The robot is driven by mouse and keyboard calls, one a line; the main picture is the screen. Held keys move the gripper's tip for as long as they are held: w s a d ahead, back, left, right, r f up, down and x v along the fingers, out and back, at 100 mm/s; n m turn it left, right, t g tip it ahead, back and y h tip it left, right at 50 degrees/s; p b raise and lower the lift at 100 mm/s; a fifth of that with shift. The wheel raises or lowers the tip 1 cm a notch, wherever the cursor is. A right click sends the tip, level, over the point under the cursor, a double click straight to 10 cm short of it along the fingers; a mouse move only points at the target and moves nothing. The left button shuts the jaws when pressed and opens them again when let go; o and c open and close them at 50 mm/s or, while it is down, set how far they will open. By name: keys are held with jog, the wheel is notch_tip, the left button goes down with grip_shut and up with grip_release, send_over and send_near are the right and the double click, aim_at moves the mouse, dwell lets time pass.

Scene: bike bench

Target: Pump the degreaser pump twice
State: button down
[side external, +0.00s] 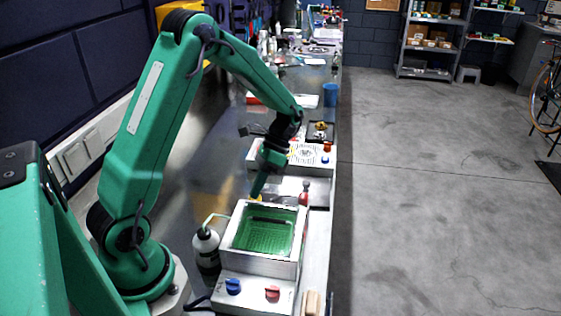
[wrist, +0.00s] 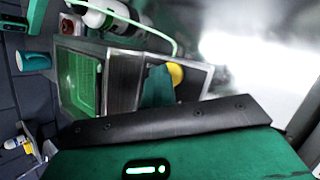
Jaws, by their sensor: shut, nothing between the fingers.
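A white bottle with a dark lower part (side external: 207,250) and a thin bent spout stands left of the open-topped tank (side external: 228,233), and it also shows in the wrist view (wrist: 97,17). It appears to be the degreaser pump. A rounded yellow part (side external: 259,198) shows at the tank's far side, partly hidden by my gripper; it shows in the wrist view (wrist: 177,74) too. My gripper (side external: 257,194) is shut and empty, pointing down by the yellow part. Whether they touch, I cannot tell. The bottle is clear of my gripper.
The tank has a green basket inside. A blue knob (side external: 233,286) and a red knob (side external: 272,292) sit on its near front. A blue cup (side external: 330,95) and clutter lie farther along the bench.

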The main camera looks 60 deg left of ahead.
jog(key=shift+r, duration=3.05)
dwell(0.5)
notch_tip(320, 180, up, 3)
jog(key=shift+a, duration=0.15)
jog(key=shift+f, duration=0.1)
jog(key=shift+f, duration=4.3)
